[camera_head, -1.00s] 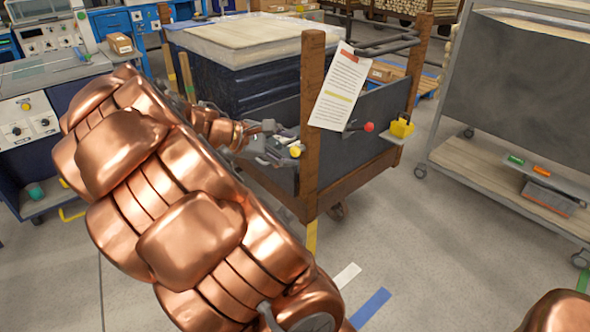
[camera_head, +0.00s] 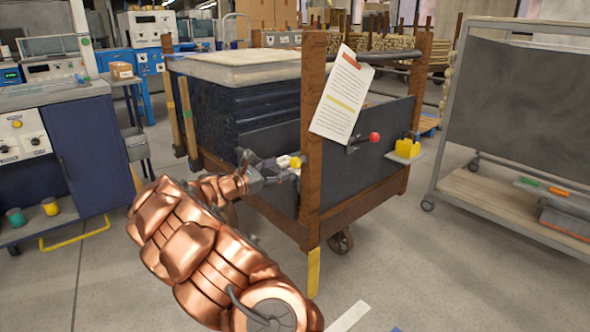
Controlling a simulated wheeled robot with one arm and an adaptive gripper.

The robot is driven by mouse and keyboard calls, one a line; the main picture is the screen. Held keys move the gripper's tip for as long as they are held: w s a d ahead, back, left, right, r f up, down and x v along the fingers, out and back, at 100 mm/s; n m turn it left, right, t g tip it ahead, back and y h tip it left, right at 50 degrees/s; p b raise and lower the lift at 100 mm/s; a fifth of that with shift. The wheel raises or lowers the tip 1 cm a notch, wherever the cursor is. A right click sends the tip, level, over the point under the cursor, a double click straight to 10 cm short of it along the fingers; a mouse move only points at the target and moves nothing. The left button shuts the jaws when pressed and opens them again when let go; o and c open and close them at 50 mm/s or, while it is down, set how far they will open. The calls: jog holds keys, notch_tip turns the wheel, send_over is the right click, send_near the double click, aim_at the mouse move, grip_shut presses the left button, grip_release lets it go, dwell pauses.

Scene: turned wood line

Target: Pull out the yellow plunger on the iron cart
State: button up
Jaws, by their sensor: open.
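The iron cart (camera_head: 270,130) has dark side panels and brown corner posts. The yellow plunger (camera_head: 295,162) is a small yellow knob on the cart's near left side, beside the front corner post. My gripper (camera_head: 286,167) is open with its fingers right at the plunger. The grey jaws partly hide the plunger's mount, and I cannot tell whether they touch the knob. My copper-coloured arm reaches up to it from the lower middle.
A red-knobbed lever (camera_head: 374,137) and a yellow block (camera_head: 407,148) on a small ledge are on the cart's right side. A paper sheet (camera_head: 342,95) hangs on the corner post. A grey rack (camera_head: 470,180) stands right. Floor at lower left is clear.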

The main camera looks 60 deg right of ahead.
aim_at(293, 163)
jog(key=b+x, duration=0.2)
jog(key=x, duration=0.3)
jog(key=shift+s+d, duration=0.2)
jog(key=shift+d, duration=0.15)
jog(key=shift+s+d, duration=0.15)
jog(key=shift+d, duration=0.35)
grip_shut()
